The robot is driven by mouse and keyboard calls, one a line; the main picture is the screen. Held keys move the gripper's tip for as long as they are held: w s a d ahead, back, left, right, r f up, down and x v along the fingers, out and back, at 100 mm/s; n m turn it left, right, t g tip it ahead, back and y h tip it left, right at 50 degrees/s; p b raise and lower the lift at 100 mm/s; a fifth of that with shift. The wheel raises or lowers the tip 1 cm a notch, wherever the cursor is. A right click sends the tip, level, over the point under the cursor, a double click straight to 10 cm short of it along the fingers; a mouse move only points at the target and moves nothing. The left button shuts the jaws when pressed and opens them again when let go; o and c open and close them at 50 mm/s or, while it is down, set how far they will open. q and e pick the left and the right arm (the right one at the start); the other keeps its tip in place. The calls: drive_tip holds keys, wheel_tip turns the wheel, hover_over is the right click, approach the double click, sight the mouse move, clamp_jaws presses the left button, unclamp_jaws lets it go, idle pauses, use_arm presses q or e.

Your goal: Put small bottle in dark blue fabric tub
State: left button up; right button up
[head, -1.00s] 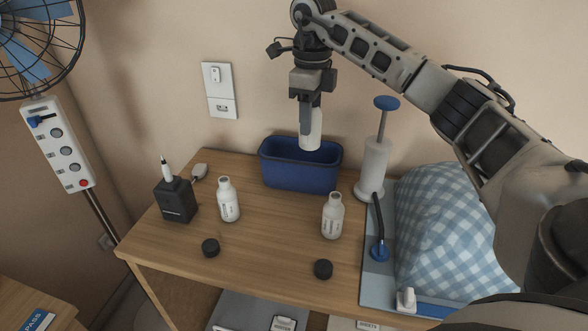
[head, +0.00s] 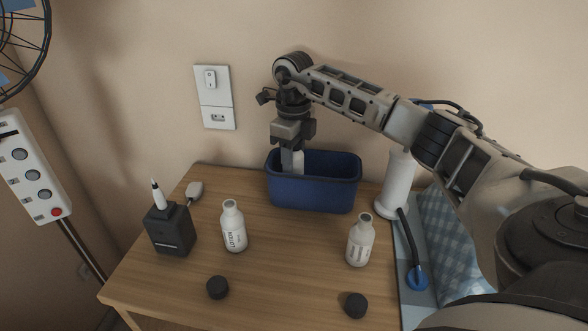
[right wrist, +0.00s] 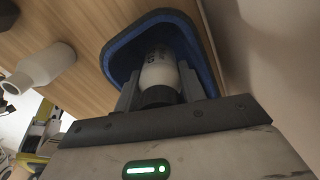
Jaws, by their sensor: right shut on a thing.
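The dark blue fabric tub (head: 312,196) stands at the back of the wooden table, against the wall. My right gripper (head: 293,165) reaches down into its left part. It is shut on a small white bottle (head: 299,160), mostly hidden in the head view by the gripper and the tub's wall. In the right wrist view the bottle (right wrist: 160,72) sits between the fingers (right wrist: 158,92), inside the outline of the tub's rim (right wrist: 112,52). Two other white bottles stand upright on the table, one left (head: 233,228) and one right (head: 360,242). My left gripper is not in view.
Two black caps (head: 217,288) (head: 355,305) lie near the table's front. A black box with a white pen-like tool (head: 170,228) stands at left. A white pump (head: 397,185) stands right of the tub, near a checked blue cushion (head: 447,235). The table's middle is clear.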

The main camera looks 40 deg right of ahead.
wheel_tip(320, 180, down, 3)
drive_tip(key=shift+f, duration=0.15)
drive_tip(key=shift+f, duration=0.2)
drive_tip(key=o, duration=0.8)
drive_tip(key=shift+c, duration=0.2)
drive_tip(key=shift+r, duration=0.25)
wheel_tip(320, 180, up, 12)
drive_tip(key=shift+f, duration=0.1)
